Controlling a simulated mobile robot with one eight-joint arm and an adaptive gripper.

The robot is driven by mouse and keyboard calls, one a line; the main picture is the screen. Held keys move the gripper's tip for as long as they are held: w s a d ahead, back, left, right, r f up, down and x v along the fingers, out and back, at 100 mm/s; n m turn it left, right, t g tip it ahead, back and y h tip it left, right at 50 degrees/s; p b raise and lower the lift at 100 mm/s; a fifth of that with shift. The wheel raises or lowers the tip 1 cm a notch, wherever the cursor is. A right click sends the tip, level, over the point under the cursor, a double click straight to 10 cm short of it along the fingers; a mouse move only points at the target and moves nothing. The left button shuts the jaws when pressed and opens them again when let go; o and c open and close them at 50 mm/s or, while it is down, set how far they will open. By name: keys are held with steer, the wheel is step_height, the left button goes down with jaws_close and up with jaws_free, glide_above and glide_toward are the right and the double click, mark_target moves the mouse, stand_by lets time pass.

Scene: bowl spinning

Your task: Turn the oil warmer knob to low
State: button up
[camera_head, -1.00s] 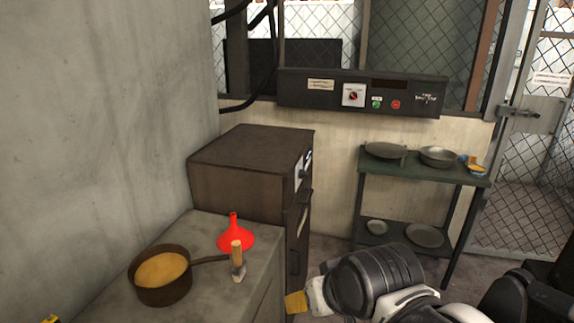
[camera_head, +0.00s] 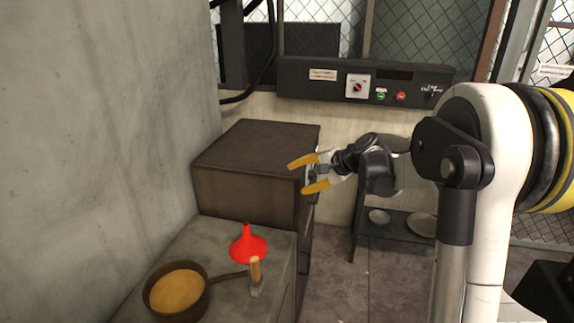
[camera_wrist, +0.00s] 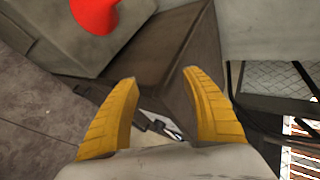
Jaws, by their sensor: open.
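The brown box-shaped unit (camera_head: 250,150), which looks like the oil warmer, stands beyond the grey counter against the wall. My gripper (camera_head: 299,177) is open, with its yellow fingers overlapping the unit's right front edge in the head view. The fingers hide most of the front panel there, so the knob and its setting cannot be made out. In the wrist view my open gripper (camera_wrist: 160,76) has nothing between its fingertips. The unit (camera_wrist: 172,55) shows beyond them, and a small dark and light fitting (camera_wrist: 162,127) shows between the finger bases. I cannot tell contact.
A pan of yellow contents (camera_head: 177,291), a red funnel (camera_head: 248,246) and a wooden-handled tool (camera_head: 255,275) are on the grey counter (camera_head: 210,247). A control panel (camera_head: 440,90) with a dial and buttons hangs on the back wall. A shelf rack (camera_head: 396,234) stands behind my arm.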

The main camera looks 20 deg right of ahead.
steer(key=w+d+f+m+t+y+p, duration=0.1)
steer(key=w+d+f+m, duration=0.15)
steer(key=d, duration=0.35)
steer(key=w+d+f+m+t+p, duration=0.1)
steer(key=w+d+f+m, duration=0.1)
steer(key=w+d, duration=0.25)
steer(key=m+t+y+p, duration=0.1)
steer(key=m+t, duration=0.1)
glide_toward(314, 176)
steer(key=b+x, duration=0.1)
steer(key=x, duration=0.4)
steer(key=b+x, duration=0.1)
steer(key=x, duration=0.4)
steer(key=shift+w+d+b, duration=0.15)
steer(key=shift+w+b, duration=0.15)
steer(key=shift+b, duration=0.05)
steer(key=shift+c, duration=0.5)
steer(key=c, duration=1.1)
